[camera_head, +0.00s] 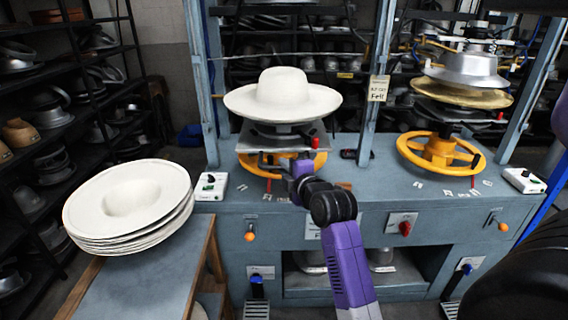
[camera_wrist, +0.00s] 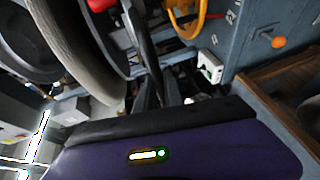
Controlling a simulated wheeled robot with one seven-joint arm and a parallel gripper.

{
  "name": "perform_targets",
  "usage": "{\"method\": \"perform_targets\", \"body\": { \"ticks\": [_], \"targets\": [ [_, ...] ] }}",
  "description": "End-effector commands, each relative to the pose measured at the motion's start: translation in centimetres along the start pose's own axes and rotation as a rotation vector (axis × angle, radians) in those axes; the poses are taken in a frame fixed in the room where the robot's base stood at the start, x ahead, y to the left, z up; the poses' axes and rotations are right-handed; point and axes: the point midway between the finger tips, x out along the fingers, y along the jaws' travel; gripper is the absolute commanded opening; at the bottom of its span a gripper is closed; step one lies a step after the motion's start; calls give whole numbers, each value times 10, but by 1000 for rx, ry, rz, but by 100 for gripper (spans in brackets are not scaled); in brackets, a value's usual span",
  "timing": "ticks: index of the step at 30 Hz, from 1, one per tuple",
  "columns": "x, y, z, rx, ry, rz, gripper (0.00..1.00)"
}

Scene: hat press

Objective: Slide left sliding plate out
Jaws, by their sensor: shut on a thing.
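The left sliding plate (camera_head: 262,143) is a grey plate on the left press, under the wide white hat (camera_head: 285,92) and above an orange handwheel (camera_head: 245,161). A red knob (camera_head: 315,143) stands at its right front corner. My gripper (camera_head: 296,166) is at the plate's front edge, just below the knob, and is shut on the plate. My purple wrist partly hides the contact. In the wrist view, the underside of the pale hat brim (camera_wrist: 85,55) curves close by, and the exact grip is hard to make out.
A stack of white hat blanks (camera_head: 130,205) lies on a table at the left. The right press has a metal mould (camera_head: 467,70) and an orange handwheel (camera_head: 412,150). Blue uprights (camera_head: 376,85) flank the left press. A control box (camera_head: 211,186) sits on the bench's left end.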

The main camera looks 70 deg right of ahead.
Motion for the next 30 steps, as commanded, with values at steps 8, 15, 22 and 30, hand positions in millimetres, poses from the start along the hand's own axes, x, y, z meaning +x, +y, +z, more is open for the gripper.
{"method": "perform_targets", "body": {
  "ticks": [8, 15, 22, 30],
  "targets": [
    [-34, -9, -15, -2, 2, -5, 0],
    [-44, -11, -19, 0, 1, -4, 0],
    [-45, -12, -20, 0, 2, -5, 0],
    [-45, -11, -20, 0, 2, -4, 34]
  ]
}}
